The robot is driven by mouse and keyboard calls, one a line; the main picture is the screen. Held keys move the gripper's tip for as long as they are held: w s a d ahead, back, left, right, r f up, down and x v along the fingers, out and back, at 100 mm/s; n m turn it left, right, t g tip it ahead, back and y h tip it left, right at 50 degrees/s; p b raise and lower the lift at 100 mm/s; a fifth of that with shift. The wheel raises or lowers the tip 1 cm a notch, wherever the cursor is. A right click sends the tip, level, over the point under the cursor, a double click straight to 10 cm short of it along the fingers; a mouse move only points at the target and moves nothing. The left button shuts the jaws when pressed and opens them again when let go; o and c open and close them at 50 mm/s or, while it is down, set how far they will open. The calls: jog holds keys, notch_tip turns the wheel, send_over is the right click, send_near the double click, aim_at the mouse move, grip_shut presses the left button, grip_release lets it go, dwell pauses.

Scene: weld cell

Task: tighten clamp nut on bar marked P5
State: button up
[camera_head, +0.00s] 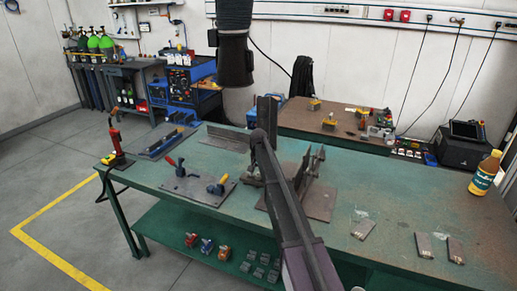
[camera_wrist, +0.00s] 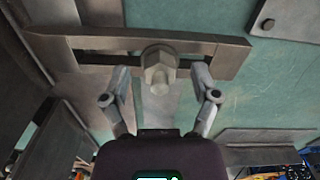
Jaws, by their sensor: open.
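In the wrist view a steel hex nut (camera_wrist: 159,72) sits on a stud through a slotted clamp bar (camera_wrist: 90,42). No P5 mark is legible, so I cannot tell from the picture which bar this is. My gripper (camera_wrist: 160,84) is open, with one finger on each side of the nut. A gap shows between each fingertip and the nut, and nothing is held. In the head view my arm crosses the green welding table (camera_head: 385,190) and hides much of the clamp area beside the upright metal fixture (camera_head: 305,175).
A plate with red and yellow-handled tools (camera_head: 198,188) lies left of the fixture. Several small plates, one of them a grey plate (camera_head: 364,229), and a yellow bottle (camera_head: 485,173) are on the right. A dark extraction hose (camera_head: 235,50) hangs above. The table's right half is mostly clear.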

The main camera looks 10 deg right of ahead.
jog(key=n, duration=0.3)
jog(key=shift+n, duration=0.4)
jog(key=n, duration=0.3)
jog(key=shift+n, duration=0.4)
jog(key=n, duration=0.3)
jog(key=shift+n, duration=0.4)
jog(key=n, duration=0.4)
jog(key=shift+n, duration=0.3)
jog(key=n, duration=0.3)
jog(key=shift+n, duration=0.4)
jog(key=n, duration=1.2)
notch_tip(320, 180, up, 14)
jog(key=p, duration=1.3)
jog(key=shift+p, duration=0.4)
